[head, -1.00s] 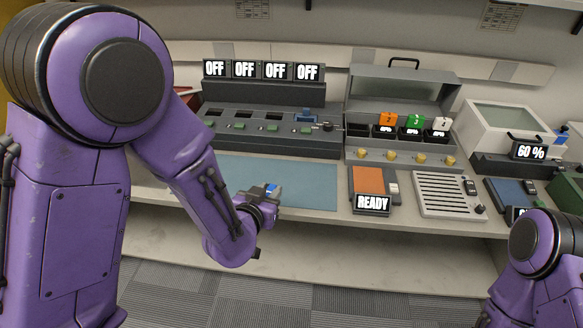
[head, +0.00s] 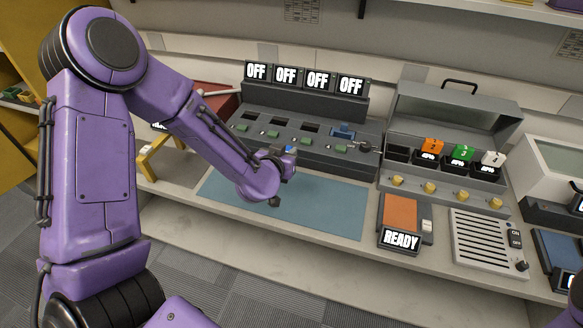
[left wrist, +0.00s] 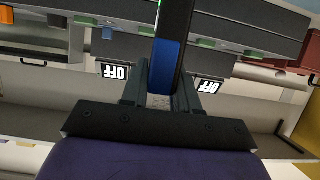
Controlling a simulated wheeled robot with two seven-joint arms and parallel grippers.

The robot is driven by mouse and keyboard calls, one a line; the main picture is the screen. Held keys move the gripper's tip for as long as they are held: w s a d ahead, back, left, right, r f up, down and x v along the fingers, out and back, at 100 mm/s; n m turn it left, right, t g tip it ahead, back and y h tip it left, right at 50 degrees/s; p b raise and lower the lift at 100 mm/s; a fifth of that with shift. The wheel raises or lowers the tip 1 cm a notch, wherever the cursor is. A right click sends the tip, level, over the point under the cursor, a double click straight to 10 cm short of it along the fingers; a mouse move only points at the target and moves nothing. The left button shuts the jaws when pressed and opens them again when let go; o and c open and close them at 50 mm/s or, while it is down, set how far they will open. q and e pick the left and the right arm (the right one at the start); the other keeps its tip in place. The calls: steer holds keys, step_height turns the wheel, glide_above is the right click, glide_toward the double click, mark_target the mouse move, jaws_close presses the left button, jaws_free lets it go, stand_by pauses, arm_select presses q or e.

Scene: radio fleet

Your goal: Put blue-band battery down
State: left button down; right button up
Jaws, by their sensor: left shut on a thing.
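The blue-band battery (head: 291,150) is a small dark block with a blue band. My left gripper (head: 283,160) is shut on it and holds it above the back part of the blue mat (head: 335,206), in front of the slotted charger unit. In the left wrist view the battery (left wrist: 175,25) stands out between the fingers of my gripper (left wrist: 162,95), its blue band (left wrist: 165,66) near the fingertips. Its far end runs out of the picture there. My right gripper is out of view.
The slotted unit (head: 305,152) has several OFF displays and a blue piece (head: 344,131) in its right slot. An open grey case (head: 440,180) holds orange, green and white-tagged items. An orange pad with a READY display (head: 401,238) and a slatted tray (head: 482,240) lie right of the mat.

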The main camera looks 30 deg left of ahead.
arm_select(q)
steer(key=shift+w+a+f, duration=0.1)
steer(key=shift+a+f, duration=0.1)
steer(key=shift+f, duration=0.2)
steer(key=shift+a+f+b, duration=0.1)
steer(key=shift+f+b, duration=0.05)
steer(key=shift+b, duration=0.25)
steer(key=f+b, duration=0.3)
steer(key=shift+w+f, duration=0.2)
steer(key=shift+w, duration=0.05)
steer(key=shift+w+f, duration=0.2)
steer(key=shift+f, duration=0.1)
steer(key=shift+s+r, duration=0.15)
steer(key=shift+r, duration=0.2)
steer(key=shift+f, duration=0.2)
steer(key=c, duration=0.8)
jaws_free()
steer(key=shift+c, duration=0.2)
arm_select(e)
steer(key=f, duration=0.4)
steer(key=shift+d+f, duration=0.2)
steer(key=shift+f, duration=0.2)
